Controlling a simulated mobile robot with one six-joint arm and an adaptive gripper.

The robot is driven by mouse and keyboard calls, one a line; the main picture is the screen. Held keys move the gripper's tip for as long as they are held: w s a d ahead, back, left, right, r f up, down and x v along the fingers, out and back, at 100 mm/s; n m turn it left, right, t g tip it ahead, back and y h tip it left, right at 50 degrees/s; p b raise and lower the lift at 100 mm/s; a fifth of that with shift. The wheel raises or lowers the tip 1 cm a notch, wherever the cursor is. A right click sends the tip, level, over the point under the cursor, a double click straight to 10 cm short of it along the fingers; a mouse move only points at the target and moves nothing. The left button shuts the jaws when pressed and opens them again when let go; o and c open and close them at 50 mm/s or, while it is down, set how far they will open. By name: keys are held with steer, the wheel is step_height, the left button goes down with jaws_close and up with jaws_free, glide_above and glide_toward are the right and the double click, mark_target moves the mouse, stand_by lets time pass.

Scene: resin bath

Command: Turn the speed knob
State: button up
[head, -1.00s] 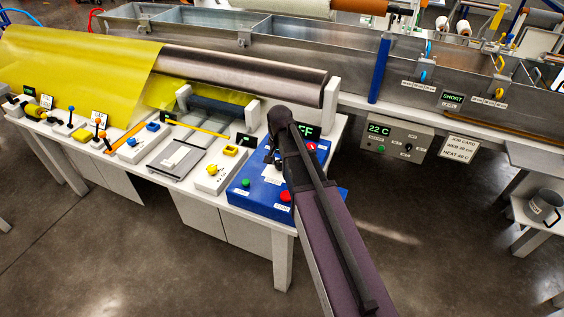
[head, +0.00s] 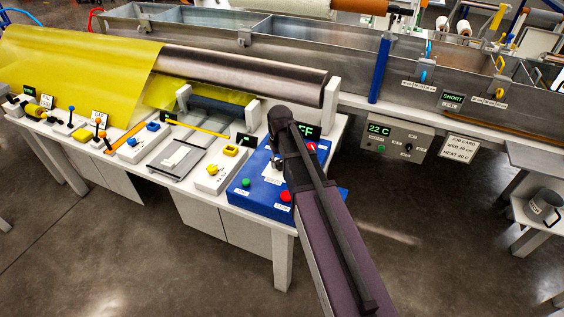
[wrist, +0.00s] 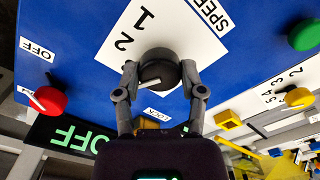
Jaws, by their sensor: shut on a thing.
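The black speed knob (wrist: 160,75) sits on a white plate marked 1, 2 and SPEED (wrist: 165,30) on the blue control box (head: 262,190). A pale mark shows on the knob's lower left in the wrist view. My gripper (wrist: 159,69) is shut on the knob, one finger on each side. In the head view my gripper (head: 277,161) is over the blue box, and the arm hides part of the box. A display (wrist: 70,137) behind the box reads OFF.
The box also carries a green button (head: 246,183), a red button (head: 285,196) and a red rotary switch (wrist: 48,100) beside an OFF label. A yellow button (head: 230,151) and a metal plate (head: 176,158) lie to the left. A heater panel (head: 396,137) reads 22 C.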

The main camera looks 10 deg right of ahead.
steer(key=shift+s, duration=0.2)
steer(key=o, duration=1.1)
steer(key=shift+r, duration=0.1)
steer(key=shift+o, duration=0.2)
steer(key=shift+w, duration=0.1)
steer(key=s+r+m+p, duration=0.1)
steer(key=s+r+p, duration=0.3)
steer(key=s, duration=0.4)
steer(key=s+r+p, duration=0.4)
steer(key=s, duration=0.3)
steer(key=shift+s+d+r+m, duration=0.15)
steer(key=shift+s+d+m, duration=0.2)
steer(key=shift+s+m, duration=0.05)
